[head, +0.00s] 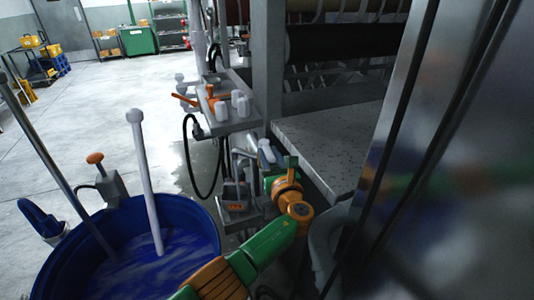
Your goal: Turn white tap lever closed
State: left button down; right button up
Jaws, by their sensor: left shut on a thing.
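My left arm reaches up from the bottom centre, and my left gripper (272,168) is at the pipework beside the machine, right of the blue tub. It is shut on a pale lever-like part (265,150), which looks like the white tap lever. The jaws and the wrist cover much of it, so its exact angle and the tap body behind it are hard to make out. My right gripper is not in view.
A blue tub (205,222) of blue liquid holds a white rod (147,180). A small shelf (228,122) carries orange-handled and white fittings, with a black hose (188,150) below. A grey ledge (335,135) and shiny metal panel (440,150) crowd the right. Open floor lies left.

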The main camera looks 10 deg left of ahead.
pick_arm(q)
jog(key=c, duration=0.6)
grip_release()
